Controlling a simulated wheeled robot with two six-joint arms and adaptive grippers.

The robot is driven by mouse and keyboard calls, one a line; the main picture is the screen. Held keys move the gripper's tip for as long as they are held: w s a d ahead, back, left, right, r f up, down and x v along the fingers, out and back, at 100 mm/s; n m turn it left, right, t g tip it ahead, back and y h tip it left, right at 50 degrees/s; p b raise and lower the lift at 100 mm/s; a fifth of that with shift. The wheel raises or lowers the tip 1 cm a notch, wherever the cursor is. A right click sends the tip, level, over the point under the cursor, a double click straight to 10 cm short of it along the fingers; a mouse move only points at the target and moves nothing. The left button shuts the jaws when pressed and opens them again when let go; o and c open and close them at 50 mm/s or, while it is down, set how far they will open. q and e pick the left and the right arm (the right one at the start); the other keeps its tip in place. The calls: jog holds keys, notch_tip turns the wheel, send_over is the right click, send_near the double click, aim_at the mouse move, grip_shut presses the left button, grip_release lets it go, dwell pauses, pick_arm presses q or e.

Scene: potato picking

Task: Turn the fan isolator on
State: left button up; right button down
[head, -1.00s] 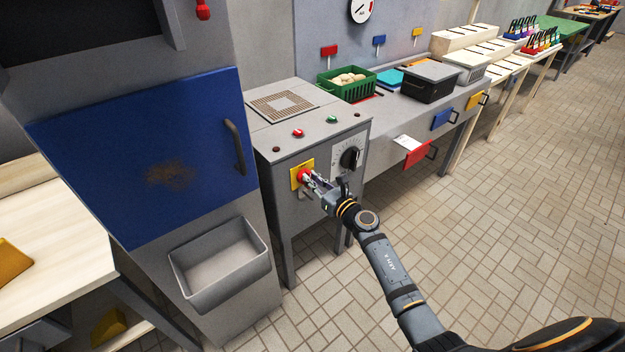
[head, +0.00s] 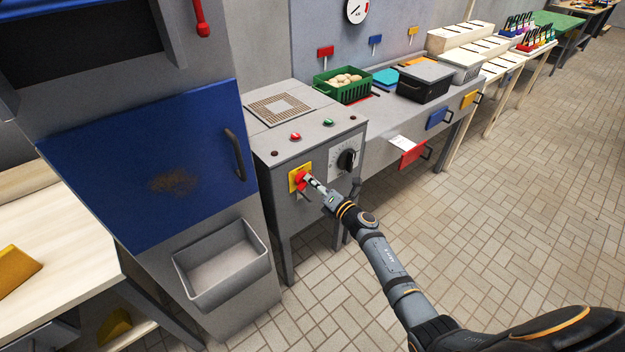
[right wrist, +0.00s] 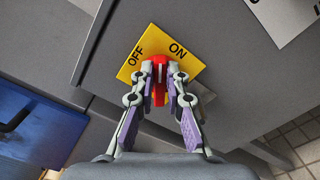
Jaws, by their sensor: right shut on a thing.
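The fan isolator is a red rotary handle (head: 300,180) on a yellow plate (head: 293,185) on the front of the grey cabinet. In the right wrist view, the plate (right wrist: 190,66) reads OFF at the left and ON at the right. My right gripper (head: 307,181) reaches the handle from the front right. In the right wrist view, the gripper (right wrist: 159,80) has its two fingers closed on either side of the red handle (right wrist: 158,62). The fingers hide part of the handle, and I cannot tell exactly which label it points to. My left gripper is not in view.
A black dial (head: 346,160) is close to the right of the isolator. Red and green buttons sit on the cabinet top (head: 310,120). A blue door (head: 150,180) and a grey bin (head: 222,265) are at the left. The tiled floor at the right is clear.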

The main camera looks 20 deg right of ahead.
jog(key=shift+d+f+m+p, duration=0.15)
jog(key=shift+m+p, duration=0.25)
jog(key=shift+m, duration=0.75)
jog(key=shift+a+f+m+p, duration=0.15)
jog(key=shift+m+p, duration=0.25)
jog(key=shift+m, duration=0.8)
jog(key=shift+d+f+m+p, duration=0.15)
jog(key=shift+m+p, duration=0.25)
jog(key=shift+m, duration=0.75)
jog(key=c, duration=1.4)
grip_release()
jog(key=shift+o, duration=0.2)
